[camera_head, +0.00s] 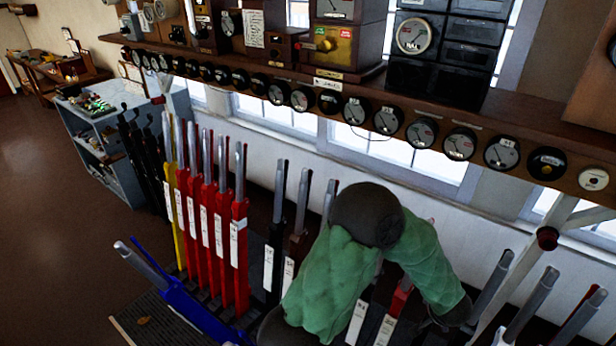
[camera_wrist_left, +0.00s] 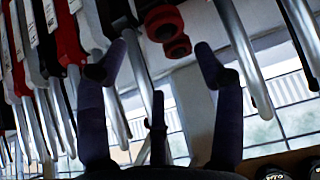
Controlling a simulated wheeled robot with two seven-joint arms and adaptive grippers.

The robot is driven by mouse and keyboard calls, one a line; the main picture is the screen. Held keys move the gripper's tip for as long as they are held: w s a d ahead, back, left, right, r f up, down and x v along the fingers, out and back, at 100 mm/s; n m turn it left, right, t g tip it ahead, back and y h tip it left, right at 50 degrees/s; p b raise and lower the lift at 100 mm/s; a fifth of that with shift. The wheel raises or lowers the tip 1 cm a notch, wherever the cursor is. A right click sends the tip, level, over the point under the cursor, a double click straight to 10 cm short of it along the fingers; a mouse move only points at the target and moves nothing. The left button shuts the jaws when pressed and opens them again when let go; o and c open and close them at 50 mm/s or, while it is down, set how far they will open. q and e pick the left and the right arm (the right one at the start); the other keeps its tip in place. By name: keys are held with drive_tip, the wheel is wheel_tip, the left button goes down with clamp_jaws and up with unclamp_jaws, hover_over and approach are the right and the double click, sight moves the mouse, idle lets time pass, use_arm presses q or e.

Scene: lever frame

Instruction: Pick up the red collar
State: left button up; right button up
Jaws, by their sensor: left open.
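In the left wrist view, a red ringed piece (camera_wrist_left: 163,22) and a smaller red round piece (camera_wrist_left: 178,47) show together beyond the fingers, seemingly the red collar. I cannot tell whether they are one object. In the head view, a dark red round collar-like piece (camera_head: 547,238) shows by a pale slanted post under the shelf. My green-sleeved arm (camera_head: 340,275) hides part of the lever row there, and its fingers are not visible. My right gripper is not in view.
Red levers (camera_head: 222,235), a blue lever (camera_head: 190,300), a yellow lever (camera_head: 180,215) and several dark levers crowd around the arm. A wooden instrument shelf (camera_head: 330,92) with dials runs above them. A grey cabinet (camera_head: 120,165) stands at left. Open floor (camera_head: 50,220) lies left.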

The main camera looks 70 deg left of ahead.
use_arm(q)
drive_tip(key=shift+o, duration=0.5)
drive_tip(key=shift+s+d+r, duration=0.1)
drive_tip(key=shift+d+r, duration=0.05)
drive_tip(key=shift+r, duration=0.1)
drive_tip(key=w+d+r+m+h, duration=0.4)
drive_tip(key=w+d+m+h, duration=0.35)
drive_tip(key=w+m, duration=0.6)
drive_tip(key=s+a+f+m+g+y, duration=0.2)
drive_tip(key=s+a+m+g+y, duration=0.4)
drive_tip(key=a+m, duration=0.55)
drive_tip(key=shift+n+t+h, duration=0.3)
drive_tip(key=shift+n+h, duration=0.1)
drive_tip(key=shift+h, duration=0.45)
drive_tip(key=f, duration=0.1)
drive_tip(key=s+f, duration=0.1)
drive_tip(key=f, duration=0.1)
drive_tip(key=a+f, duration=0.1)
drive_tip(key=f, duration=0.1)
drive_tip(key=shift+s+f, duration=0.15)
drive_tip(key=shift+s+d+f+p, duration=0.1)
drive_tip(key=shift+f+p, duration=0.05)
drive_tip(key=shift+f, duration=0.7)
drive_tip(key=shift+s+d+f+p, duration=0.1)
drive_tip(key=shift+d+f+p, duration=0.1)
drive_tip(key=shift+f, duration=0.7)
drive_tip(key=shift+d+f+p, duration=0.1)
drive_tip(key=shift+f+p, duration=0.05)
drive_tip(key=shift+f, duration=0.7)
drive_tip(key=c, duration=1.1)
